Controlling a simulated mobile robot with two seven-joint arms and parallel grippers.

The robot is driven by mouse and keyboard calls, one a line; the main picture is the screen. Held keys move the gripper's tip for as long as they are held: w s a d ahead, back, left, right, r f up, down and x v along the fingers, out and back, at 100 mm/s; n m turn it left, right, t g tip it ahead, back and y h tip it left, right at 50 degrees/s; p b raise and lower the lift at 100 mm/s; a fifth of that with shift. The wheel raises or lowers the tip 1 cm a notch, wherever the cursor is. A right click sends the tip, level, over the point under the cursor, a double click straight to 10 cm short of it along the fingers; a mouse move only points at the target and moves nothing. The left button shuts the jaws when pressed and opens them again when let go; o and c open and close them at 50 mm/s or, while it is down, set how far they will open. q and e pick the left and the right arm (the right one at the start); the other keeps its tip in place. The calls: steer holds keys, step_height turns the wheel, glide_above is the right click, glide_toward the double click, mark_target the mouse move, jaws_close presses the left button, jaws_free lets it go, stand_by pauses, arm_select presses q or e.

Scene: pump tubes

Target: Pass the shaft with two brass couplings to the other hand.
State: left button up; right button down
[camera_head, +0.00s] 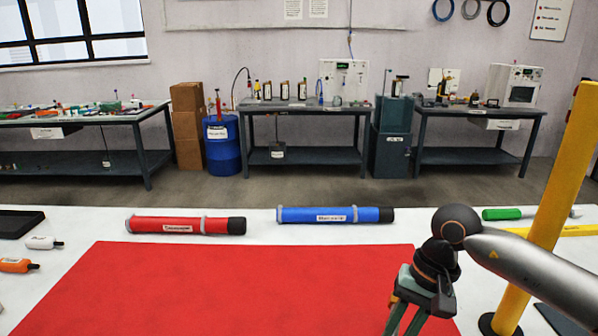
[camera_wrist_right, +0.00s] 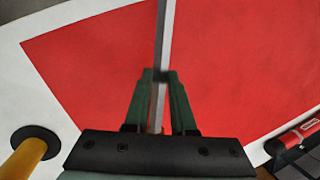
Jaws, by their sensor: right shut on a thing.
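A grey, straight-edged shaft (camera_wrist_right: 162,38) runs from the top edge of the right wrist view down between the fingers of my right gripper (camera_wrist_right: 160,76). The fingers are shut on it, with a dark band at the tips. Its far end leaves the frame and no brass couplings show. In the head view my right gripper (camera_head: 408,312) points down at the bottom right, over the right part of the red mat (camera_head: 240,285). Its fingertips and the shaft are below the frame there. My left gripper is not in view.
A red tube (camera_head: 180,225) and a blue tube (camera_head: 328,215) lie behind the mat on the white table. A yellow post (camera_head: 548,205) stands close to my right arm. The mat looks clear.

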arm_select(q)
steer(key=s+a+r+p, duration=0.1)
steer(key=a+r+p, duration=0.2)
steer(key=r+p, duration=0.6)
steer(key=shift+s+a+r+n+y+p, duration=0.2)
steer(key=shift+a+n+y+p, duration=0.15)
steer(key=shift+p, duration=1.45)
arm_select(e)
steer(key=s+d+r+n, duration=0.2)
steer(key=s+r, duration=0.1)
steer(key=r, duration=0.2)
steer(key=s+d+r+n+g, duration=0.1)
steer(key=s+r+n, duration=0.1)
steer(key=r, duration=0.3)
steer(key=shift+s+d+r+h, duration=0.15)
steer(key=shift+s+d+h, duration=0.2)
steer(key=shift+s, duration=0.35)
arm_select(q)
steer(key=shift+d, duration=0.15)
arm_select(e)
steer(key=shift+a, duration=0.1)
